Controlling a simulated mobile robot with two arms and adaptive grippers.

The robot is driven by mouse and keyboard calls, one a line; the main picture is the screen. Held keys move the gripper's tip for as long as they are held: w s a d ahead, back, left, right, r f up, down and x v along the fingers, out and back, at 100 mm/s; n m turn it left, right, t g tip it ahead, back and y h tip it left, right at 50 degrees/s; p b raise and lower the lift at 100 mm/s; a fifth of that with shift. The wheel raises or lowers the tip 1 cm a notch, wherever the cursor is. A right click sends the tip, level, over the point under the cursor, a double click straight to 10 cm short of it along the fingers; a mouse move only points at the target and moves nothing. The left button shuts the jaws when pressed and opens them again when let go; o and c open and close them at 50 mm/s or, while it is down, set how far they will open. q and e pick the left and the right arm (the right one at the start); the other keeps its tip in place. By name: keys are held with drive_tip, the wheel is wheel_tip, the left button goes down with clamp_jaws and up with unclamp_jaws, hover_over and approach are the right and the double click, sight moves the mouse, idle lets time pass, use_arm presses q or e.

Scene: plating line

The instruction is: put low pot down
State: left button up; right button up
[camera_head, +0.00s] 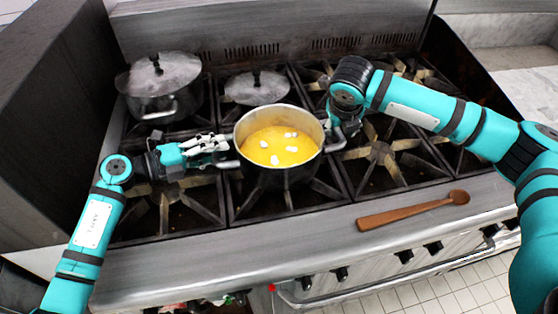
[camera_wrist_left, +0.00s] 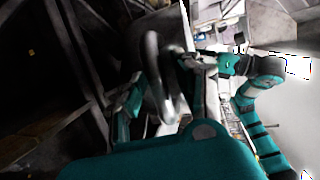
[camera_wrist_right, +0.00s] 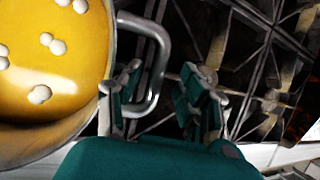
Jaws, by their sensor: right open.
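The low pot (camera_head: 288,176) is a metal pot of yellow liquid with several white lumps. It is at the middle of the stove, over the front burner grates; whether it touches them is hidden. My left gripper (camera_head: 212,152) is at its left handle (camera_head: 228,164); in the left wrist view that handle (camera_wrist_left: 158,75) shows between the spread fingers (camera_wrist_left: 168,90). My right gripper (camera_head: 343,128) is at the right handle (camera_head: 337,145), partly hidden by its wrist. In the right wrist view the handle (camera_wrist_right: 160,65) reaches between the open fingers (camera_wrist_right: 160,100).
A lidded pot (camera_head: 160,88) stands at the back left and another lidded pot (camera_head: 257,87) behind the low pot. A wooden spoon (camera_head: 405,212) lies on the stove's front ledge. The grates (camera_head: 380,155) to the right are bare.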

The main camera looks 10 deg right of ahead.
use_arm(q)
drive_tip(key=o, duration=0.8)
drive_tip(key=shift+d, duration=0.1)
use_arm(e)
drive_tip(key=shift+a, duration=0.1)
use_arm(q)
drive_tip(key=v, duration=0.7)
drive_tip(key=shift+a, duration=0.3)
drive_tip(key=shift+s, duration=0.1)
